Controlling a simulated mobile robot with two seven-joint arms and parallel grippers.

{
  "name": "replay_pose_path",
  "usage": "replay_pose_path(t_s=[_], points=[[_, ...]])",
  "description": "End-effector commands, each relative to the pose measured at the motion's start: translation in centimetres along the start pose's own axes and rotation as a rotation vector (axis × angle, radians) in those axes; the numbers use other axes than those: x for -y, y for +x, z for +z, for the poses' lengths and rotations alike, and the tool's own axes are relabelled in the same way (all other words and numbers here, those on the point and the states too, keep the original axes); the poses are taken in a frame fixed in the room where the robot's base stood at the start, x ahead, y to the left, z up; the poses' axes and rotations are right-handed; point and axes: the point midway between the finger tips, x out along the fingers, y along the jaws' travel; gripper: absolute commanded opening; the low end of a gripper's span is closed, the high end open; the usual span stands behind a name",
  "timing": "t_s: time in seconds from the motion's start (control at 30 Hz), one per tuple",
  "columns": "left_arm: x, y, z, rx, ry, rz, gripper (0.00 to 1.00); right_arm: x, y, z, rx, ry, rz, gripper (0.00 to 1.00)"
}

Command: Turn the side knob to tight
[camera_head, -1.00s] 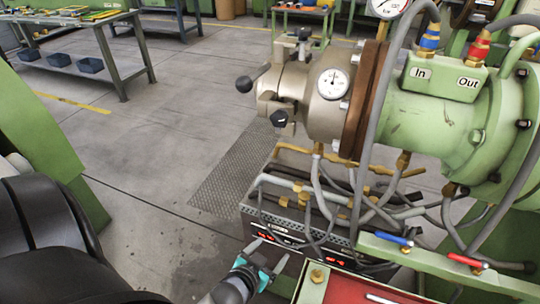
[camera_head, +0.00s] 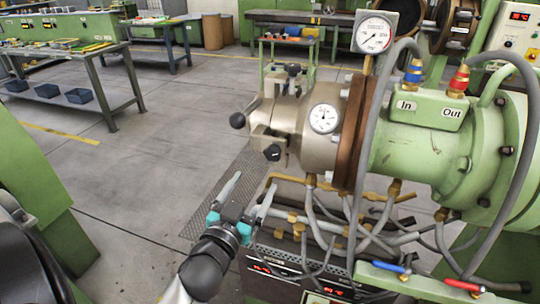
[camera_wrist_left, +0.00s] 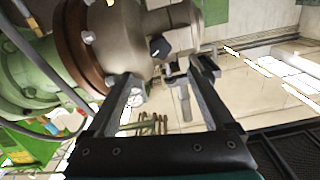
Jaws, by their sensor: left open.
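The metal extruder head (camera_head: 300,125) carries several black knobs. One black knob (camera_head: 272,152) is low on its near side. Another black knob (camera_head: 238,120) sticks out to the left on a handle, and a third (camera_head: 293,70) is on top. I cannot tell which one the task calls the side knob. My left gripper (camera_head: 253,183) is open and empty, below the low near knob, its fingers pointing up toward the head. In the left wrist view, that knob (camera_wrist_left: 159,48) shows between and beyond the open fingertips (camera_wrist_left: 168,72), apart from them. My right gripper does not show.
A small dial (camera_head: 323,118) is on the head, and a larger gauge (camera_head: 375,34) stands above the green barrel (camera_head: 420,150). Hoses and brass fittings hang below, over a control box (camera_head: 270,265).

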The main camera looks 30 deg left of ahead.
Motion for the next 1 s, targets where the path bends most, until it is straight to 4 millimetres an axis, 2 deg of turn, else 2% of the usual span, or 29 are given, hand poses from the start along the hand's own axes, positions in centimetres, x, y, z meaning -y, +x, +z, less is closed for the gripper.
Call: replay_pose_path(t_s=[0.1, 0.6, 0.8, 1.0], points=[[0.0, 2.0, -0.2, -0.003, 0.002, 0.001, 0.87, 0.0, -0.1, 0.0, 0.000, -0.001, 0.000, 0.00], [0.1, 9.5, 0.0, 0.000, 0.002, -0.001, 0.87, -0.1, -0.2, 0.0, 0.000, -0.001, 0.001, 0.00], [0.0, 11.3, 0.1, 0.001, 0.001, 0.000, 0.87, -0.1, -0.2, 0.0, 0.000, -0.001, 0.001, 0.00], [0.0, 11.9, 0.1, 0.002, 0.001, 0.000, 0.87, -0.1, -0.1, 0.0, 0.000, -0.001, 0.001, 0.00]])
